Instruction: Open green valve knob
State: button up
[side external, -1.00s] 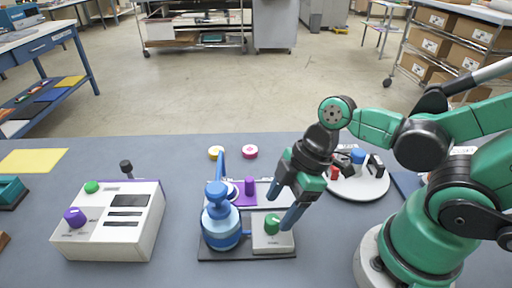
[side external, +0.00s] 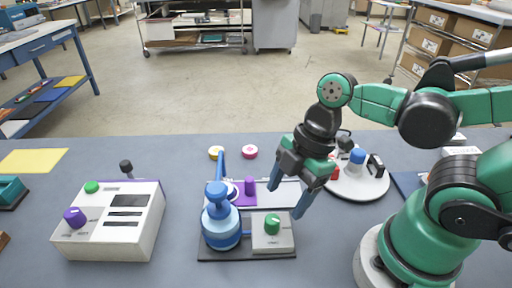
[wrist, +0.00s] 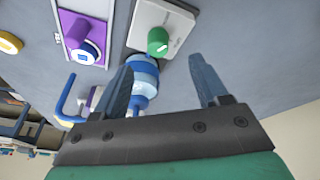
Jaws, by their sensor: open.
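The green valve knob (side external: 272,224) sits on a light grey box (side external: 272,240) on a dark base plate. The knob also shows in the wrist view (wrist: 158,41), beyond the fingertips and between them. A blue valve body with an upright lever (side external: 221,220) stands just left of the box. My gripper (side external: 288,201) is open and empty. It is tilted, above and slightly right of the knob in the side view, and not touching it. Its blue fingers also show in the wrist view (wrist: 163,78), the left one overlapping the blue valve body.
A purple plate with a knob (side external: 246,192) lies behind the valve. A white box with green and purple knobs (side external: 110,222) stands at left. A round white tray (side external: 358,185) with small parts lies at right. Yellow and pink discs (side external: 250,152) lie behind.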

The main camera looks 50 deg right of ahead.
aim_at(272, 219)
jog(key=n, duration=0.2)
jog(key=n+h, duration=0.1)
jog(key=n, duration=0.2)
jog(key=a+n+g, duration=0.1)
jog(key=n, duration=0.1)
jog(key=shift+w, duration=0.25)
jog(key=n, duration=0.2)
jog(key=n+h, duration=0.1)
jog(key=n, duration=0.2)
jog(key=shift+w+a+n+g+h, duration=0.25)
jog(key=shift+a+n+g+h, duration=0.05)
jog(key=shift+a+n+h, duration=0.1)
jog(key=shift+w+f+n, duration=0.1)
jog(key=shift+f+n, duration=0.05)
jog(key=shift+n, duration=0.75)
jog(key=shift+f, duration=2.65)
grip_shut()
